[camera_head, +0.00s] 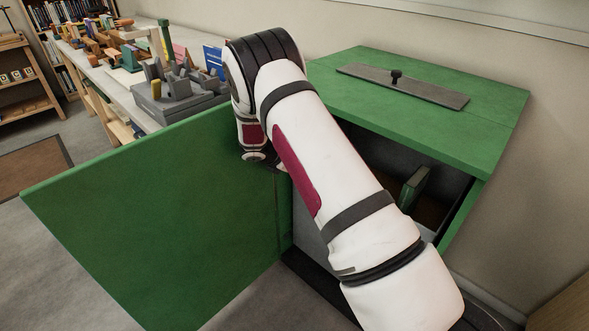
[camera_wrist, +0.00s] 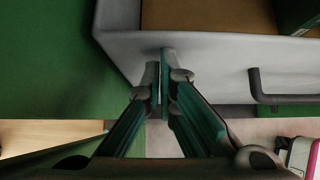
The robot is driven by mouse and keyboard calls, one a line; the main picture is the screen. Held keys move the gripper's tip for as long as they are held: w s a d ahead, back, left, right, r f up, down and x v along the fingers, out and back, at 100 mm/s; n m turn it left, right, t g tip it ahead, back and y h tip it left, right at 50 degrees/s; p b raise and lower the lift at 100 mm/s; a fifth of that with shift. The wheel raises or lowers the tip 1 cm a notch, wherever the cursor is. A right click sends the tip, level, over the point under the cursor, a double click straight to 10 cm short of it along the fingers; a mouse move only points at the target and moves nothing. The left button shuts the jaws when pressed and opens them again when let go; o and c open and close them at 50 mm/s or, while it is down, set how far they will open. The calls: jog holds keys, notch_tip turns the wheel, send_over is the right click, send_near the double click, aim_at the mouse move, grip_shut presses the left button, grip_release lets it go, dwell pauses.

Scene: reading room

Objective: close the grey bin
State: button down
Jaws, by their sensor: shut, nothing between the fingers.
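The grey bin (camera_wrist: 225,62) shows in the wrist view as a pale grey front wall with a brown floor behind it and a dark bar handle (camera_wrist: 285,98) at the right. In the head view the bin (camera_head: 309,225) sits low in the green cabinet (camera_head: 440,120), mostly hidden behind my arm. It stands at least partly pulled out; how far I cannot tell. My gripper (camera_wrist: 160,58) is shut and empty, its fingertips at the bin's front wall, left of the handle. Whether they touch it I cannot tell. In the head view my fingers are hidden.
The cabinet's green door (camera_head: 150,225) stands wide open to the left. A green object (camera_head: 413,188) is upright inside the bin. A grey plate with a black knob (camera_head: 400,84) lies on the cabinet top. A cluttered pale table (camera_head: 120,98) stands behind the door.

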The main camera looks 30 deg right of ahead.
jog(key=shift+d, duration=0.35)
jog(key=a+f+p+v, duration=0.2)
jog(key=v, duration=1.1)
jog(key=shift+s+a, duration=0.25)
jog(key=shift+s, duration=0.1)
